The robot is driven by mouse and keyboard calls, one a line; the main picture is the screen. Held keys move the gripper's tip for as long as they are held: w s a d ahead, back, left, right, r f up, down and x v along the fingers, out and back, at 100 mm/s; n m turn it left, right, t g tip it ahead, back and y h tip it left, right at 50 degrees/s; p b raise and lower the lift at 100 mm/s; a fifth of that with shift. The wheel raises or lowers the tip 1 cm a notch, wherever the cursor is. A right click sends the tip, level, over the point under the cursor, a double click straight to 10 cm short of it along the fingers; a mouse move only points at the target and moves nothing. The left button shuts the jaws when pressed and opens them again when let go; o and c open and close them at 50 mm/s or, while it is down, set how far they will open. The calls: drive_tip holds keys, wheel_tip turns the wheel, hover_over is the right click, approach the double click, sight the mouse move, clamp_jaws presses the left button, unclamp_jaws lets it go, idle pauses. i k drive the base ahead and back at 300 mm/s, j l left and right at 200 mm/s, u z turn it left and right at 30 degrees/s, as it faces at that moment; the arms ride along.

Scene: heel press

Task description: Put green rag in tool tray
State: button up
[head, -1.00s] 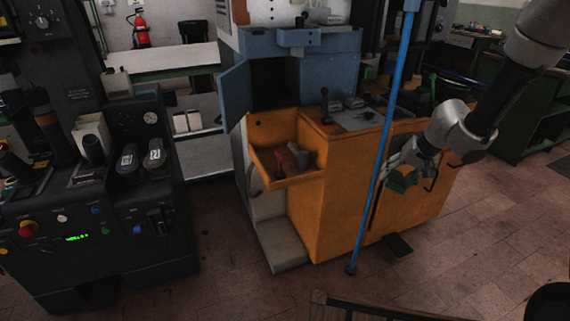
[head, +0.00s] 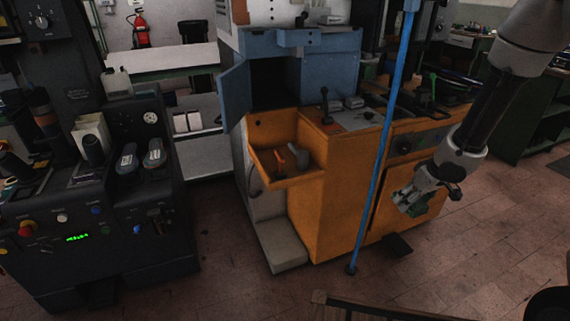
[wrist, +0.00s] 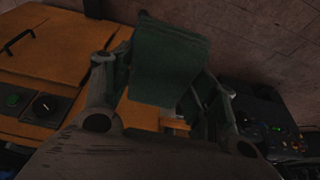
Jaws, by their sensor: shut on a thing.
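The green rag (wrist: 172,65) is held between the two fingers of my gripper (head: 408,202), its broad face filling the upper middle of the wrist view. In the head view only a small dark green part of the rag shows at the gripper. My gripper points down, in front of the orange machine's right side and right of the blue pole. The tool tray (head: 290,181) is the orange open tray at the machine's left front. It holds an orange-handled tool (head: 281,160) and a grey tool (head: 297,156).
The thin blue pole (head: 384,140) stands upright between my gripper and the tray. The orange machine (head: 337,190) has levers on top. A dark control console (head: 100,225) stands at the left. A wooden rail (head: 350,306) lies at the bottom. Open floor is at the right.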

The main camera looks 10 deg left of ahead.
sight(273, 157)
drive_tip(key=i+j, duration=0.15)
drive_tip(key=j, duration=0.2)
drive_tip(key=i+j, duration=0.15)
drive_tip(key=j, duration=0.25)
drive_tip(key=i+j, duration=0.15)
drive_tip(key=j, duration=0.2)
drive_tip(key=i+j, duration=0.15)
drive_tip(key=j, duration=0.2)
drive_tip(key=i+j, duration=0.15)
drive_tip(key=j, duration=0.25)
drive_tip(key=i+j, duration=0.15)
drive_tip(key=j, duration=0.2)
drive_tip(key=i+j, duration=0.15)
drive_tip(key=j, duration=0.2)
